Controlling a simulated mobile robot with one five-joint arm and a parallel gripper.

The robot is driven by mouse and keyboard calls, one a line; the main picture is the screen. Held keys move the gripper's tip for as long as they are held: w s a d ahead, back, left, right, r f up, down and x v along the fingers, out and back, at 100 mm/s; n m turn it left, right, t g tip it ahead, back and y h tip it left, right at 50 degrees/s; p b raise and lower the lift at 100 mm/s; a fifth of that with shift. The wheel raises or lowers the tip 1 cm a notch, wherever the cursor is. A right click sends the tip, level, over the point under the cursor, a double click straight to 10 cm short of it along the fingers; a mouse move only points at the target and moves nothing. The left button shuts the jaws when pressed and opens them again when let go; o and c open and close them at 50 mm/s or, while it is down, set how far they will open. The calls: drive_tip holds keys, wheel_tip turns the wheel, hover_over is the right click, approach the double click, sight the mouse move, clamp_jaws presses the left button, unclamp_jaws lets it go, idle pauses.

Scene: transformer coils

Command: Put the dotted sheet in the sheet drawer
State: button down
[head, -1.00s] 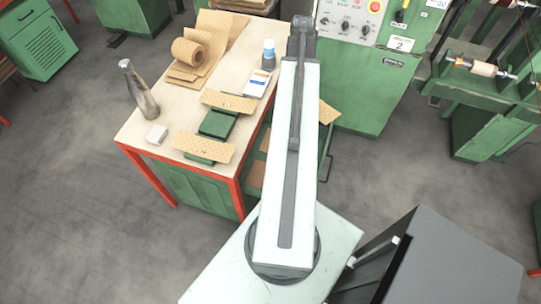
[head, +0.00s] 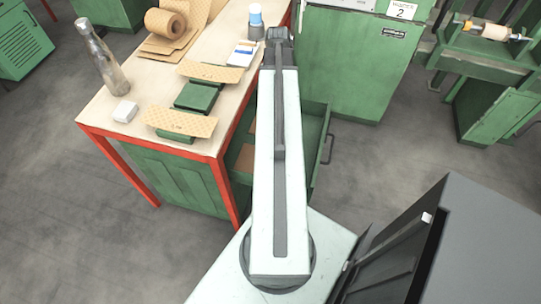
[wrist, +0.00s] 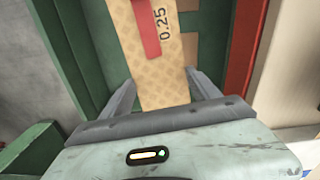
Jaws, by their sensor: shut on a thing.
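The dotted sheet (wrist: 160,75), tan with a diamond dot pattern, a red mark and the print 0.25, lies between the two fingers of my gripper (wrist: 162,92) in the wrist view. My gripper is shut on it. The open green sheet drawer (head: 318,135) sticks out of the bench's right side in the head view. Its green wall (wrist: 65,45) also shows in the wrist view, with the sheet over it. Whether the sheet touches the drawer floor, I cannot tell. In the head view my arm hides the gripper, the sheet and part of the drawer.
A green machine (head: 355,65) stands behind the drawer. Floor right of the drawer is clear.

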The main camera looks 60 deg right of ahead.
drive_tip(key=shift+w+a+f+m+b, duration=0.15)
drive_tip(key=shift+f+m+b, duration=0.2)
drive_tip(key=shift+f, duration=0.4)
drive_tip(key=shift+w+a+f+m+b, duration=0.1)
drive_tip(key=shift+f+m+b, duration=0.25)
drive_tip(key=shift+f, duration=0.4)
wheel_tip(320, 180, down, 11)
drive_tip(key=b, duration=1.1)
drive_tip(key=shift+f, duration=0.1)
drive_tip(key=shift+c, duration=0.9)
unclamp_jaws()
drive_tip(key=shift+r, duration=0.2)
wheel_tip(320, 180, up, 13)
drive_tip(key=p, duration=1.3)
drive_tip(key=shift+r, duration=0.1)
